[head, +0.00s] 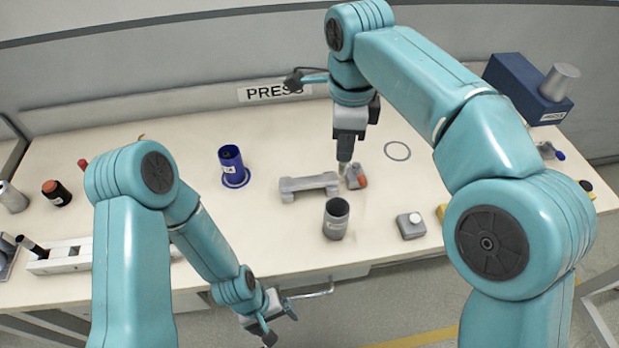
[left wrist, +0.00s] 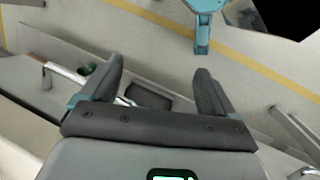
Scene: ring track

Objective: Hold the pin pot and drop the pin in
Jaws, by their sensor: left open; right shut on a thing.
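A blue pot (head: 231,163) with a white label stands upright on a blue ring at the back left of the table's middle. A dark grey pot (head: 336,220) with a pale label stands upright near the front edge; I cannot tell which is the pin pot. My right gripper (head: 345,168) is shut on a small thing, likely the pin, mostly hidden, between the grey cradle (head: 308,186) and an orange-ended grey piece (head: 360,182). My left gripper (head: 281,326) is open and empty, below the table's front edge; its spread fingers show in the left wrist view (left wrist: 155,82).
A small grey block (head: 411,225) lies right of the grey pot. A thin ring outline (head: 397,151) is bare at the back. A blue box (head: 527,88) stands far right, a white rack (head: 60,256) at left. A drawer handle (head: 312,291) juts out near my left gripper.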

